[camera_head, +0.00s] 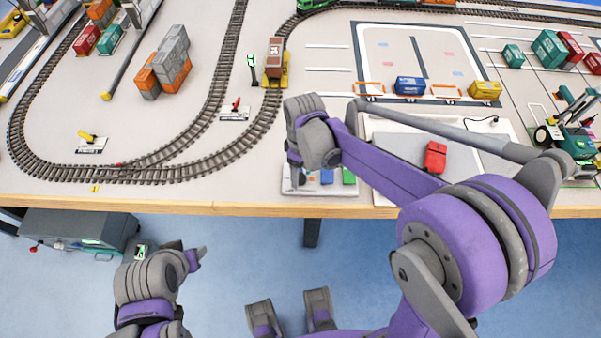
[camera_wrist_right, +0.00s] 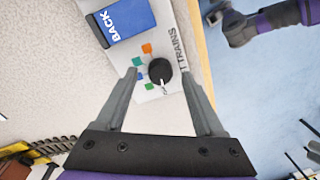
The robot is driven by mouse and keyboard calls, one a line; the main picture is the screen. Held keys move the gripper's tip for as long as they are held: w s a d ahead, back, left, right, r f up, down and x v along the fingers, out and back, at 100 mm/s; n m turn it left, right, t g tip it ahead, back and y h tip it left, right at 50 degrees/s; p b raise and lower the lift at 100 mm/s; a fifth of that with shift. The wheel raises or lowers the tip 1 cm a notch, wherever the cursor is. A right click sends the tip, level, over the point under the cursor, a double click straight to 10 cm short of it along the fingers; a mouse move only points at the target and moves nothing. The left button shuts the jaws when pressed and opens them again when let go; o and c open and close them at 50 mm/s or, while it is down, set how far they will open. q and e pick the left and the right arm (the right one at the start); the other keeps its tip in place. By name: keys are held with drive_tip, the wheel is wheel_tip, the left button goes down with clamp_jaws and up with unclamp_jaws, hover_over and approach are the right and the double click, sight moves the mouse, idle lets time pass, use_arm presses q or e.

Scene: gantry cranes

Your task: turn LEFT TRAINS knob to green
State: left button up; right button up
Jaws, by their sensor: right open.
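The black LEFT TRAINS knob (camera_wrist_right: 160,71) sits on a white control panel (camera_wrist_right: 172,112) in the right wrist view. A white mark shows at its lower edge. Beside it are orange (camera_wrist_right: 147,49), teal (camera_wrist_right: 137,61), blue (camera_wrist_right: 140,75) and green (camera_wrist_right: 150,86) squares; the green one is closest to the mark. Only "TRAINS" of the label is readable. My right gripper (camera_wrist_right: 158,76) is open, its fingertips either side of the knob; contact is unclear. In the head view my right gripper (camera_head: 294,182) hides the knob. My left gripper (camera_head: 192,254) hangs below the table edge, its opening unclear.
A blue BACK button (camera_wrist_right: 122,18) is on the same panel, close to the left finger. In the head view the panel (camera_head: 340,189) lies at the table's front edge (camera_head: 180,207), with train track (camera_head: 160,170) to the left and a red block (camera_head: 435,157) to the right.

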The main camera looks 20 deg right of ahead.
drive_tip(key=shift+f, duration=0.55)
clamp_jaws()
drive_tip(key=m, duration=0.3)
drive_tip(key=shift+m+b, duration=0.4)
drive_tip(key=shift+m, duration=2.1)
